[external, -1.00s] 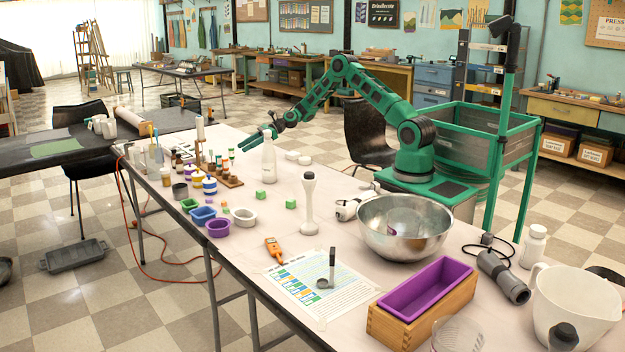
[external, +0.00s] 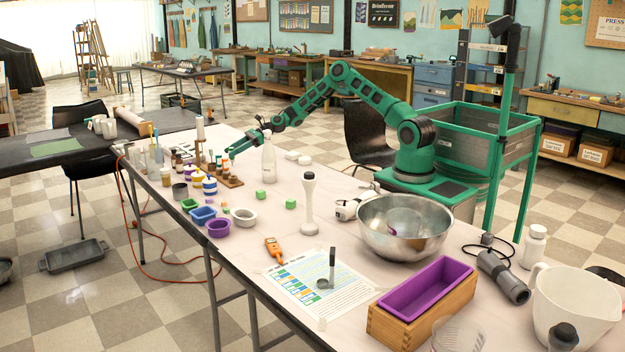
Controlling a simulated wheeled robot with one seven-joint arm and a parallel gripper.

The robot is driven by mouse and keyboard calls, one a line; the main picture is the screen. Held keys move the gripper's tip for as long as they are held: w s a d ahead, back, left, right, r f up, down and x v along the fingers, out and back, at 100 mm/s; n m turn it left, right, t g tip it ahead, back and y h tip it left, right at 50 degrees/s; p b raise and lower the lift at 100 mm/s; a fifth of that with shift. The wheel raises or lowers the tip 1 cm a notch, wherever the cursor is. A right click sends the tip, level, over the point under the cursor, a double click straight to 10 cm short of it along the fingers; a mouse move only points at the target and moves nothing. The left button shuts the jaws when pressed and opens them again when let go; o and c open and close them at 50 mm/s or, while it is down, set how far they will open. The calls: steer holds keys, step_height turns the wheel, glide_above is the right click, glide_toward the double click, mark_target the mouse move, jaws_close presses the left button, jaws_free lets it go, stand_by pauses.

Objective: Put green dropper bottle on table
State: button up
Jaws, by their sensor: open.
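Several small dropper bottles stand in and around a wooden rack (external: 230,182) at the far left part of the long table (external: 270,215). A bottle with a green top (external: 225,165) shows at the rack's right side; it is small, and I cannot tell for sure that it is the green dropper bottle. My gripper (external: 232,153) is open, just above and beside the rack's bottles, pointing left and down. The fingertips look close to the bottle tops; whether they touch cannot be told.
A white squeeze bottle stands close by my gripper. Green cubes (external: 290,204), a white immersion blender (external: 309,200) and a steel bowl (external: 405,225) stand to the right. Colored cups (external: 217,228) are in front of the rack. The table between the cups and blender has free room.

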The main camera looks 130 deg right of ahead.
steer(key=x, duration=0.4)
steer(key=shift+w+d+f, duration=0.1)
steer(key=shift+w+d, duration=0.25)
steer(key=shift+c, duration=0.6)
jaws_close()
steer(key=shift+r, duration=0.6)
steer(key=w+a+r, duration=0.2)
steer(key=a+r, duration=0.8)
steer(key=a, duration=0.1)
steer(key=shift+w+a, duration=0.2)
steer(key=shift+w, duration=0.15)
